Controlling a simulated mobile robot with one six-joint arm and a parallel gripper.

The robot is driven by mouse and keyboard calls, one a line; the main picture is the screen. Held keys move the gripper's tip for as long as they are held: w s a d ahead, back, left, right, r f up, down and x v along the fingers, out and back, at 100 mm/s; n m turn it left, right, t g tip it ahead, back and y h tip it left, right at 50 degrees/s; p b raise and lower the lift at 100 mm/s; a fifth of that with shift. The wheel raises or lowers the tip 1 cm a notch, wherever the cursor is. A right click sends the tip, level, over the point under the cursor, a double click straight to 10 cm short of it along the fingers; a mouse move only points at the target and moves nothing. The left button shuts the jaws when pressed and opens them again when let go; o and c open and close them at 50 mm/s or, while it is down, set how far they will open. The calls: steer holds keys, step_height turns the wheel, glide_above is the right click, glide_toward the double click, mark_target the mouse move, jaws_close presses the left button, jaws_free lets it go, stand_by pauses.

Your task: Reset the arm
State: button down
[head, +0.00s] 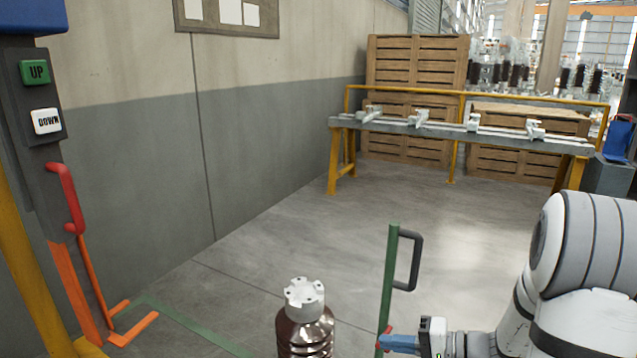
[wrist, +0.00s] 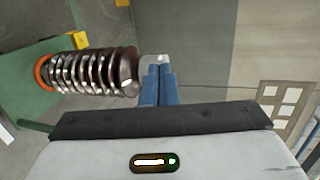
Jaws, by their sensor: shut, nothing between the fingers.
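My gripper (head: 386,342) is low at the right of centre in the head view, its blue fingers pointing left. In the wrist view the two blue fingers of my gripper (wrist: 158,78) lie side by side, shut, with nothing held between them. A brown ribbed insulator (head: 305,332) with a pale metal cap (head: 304,297) stands upright to the left of my gripper, apart from it in the head view. The insulator (wrist: 92,72) also shows in the wrist view, lying sideways in the picture, with its cap just beyond the fingertips. Its lower part is cut off in the head view.
A green post (head: 389,275) with a dark handle (head: 413,262) rises close to my fingers. A control box with UP and DOWN buttons (head: 36,72) and a red handle (head: 68,198) stand at left. A workbench (head: 450,130) stands at the back. The floor between is clear.

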steer(key=s+a+r+n+g+h+p, duration=0.2)
steer(key=s+a+r+g+h+p, duration=0.1)
steer(key=s+r+p, duration=0.4)
steer(key=s+a+r+n+g+h+p, duration=0.2)
steer(key=s+a+r+g+h+p, duration=0.25)
steer(key=r, duration=0.55)
steer(key=s+d+r+t+h+p, duration=0.2)
steer(key=d+r+h+p, duration=0.1)
steer(key=r+p, duration=0.3)
steer(key=s+d+r+n+t+h+p, duration=0.1)
steer(key=s+d+r+t+h+p, duration=0.1)
steer(key=r+p, duration=0.5)
step_height(320, 180, up, 3)
steer(key=shift+s+d+r+h, duration=0.1)
steer(key=shift+s+d+h, duration=0.15)
steer(key=shift+d+h, duration=0.55)
steer(key=shift+d, duration=0.15)
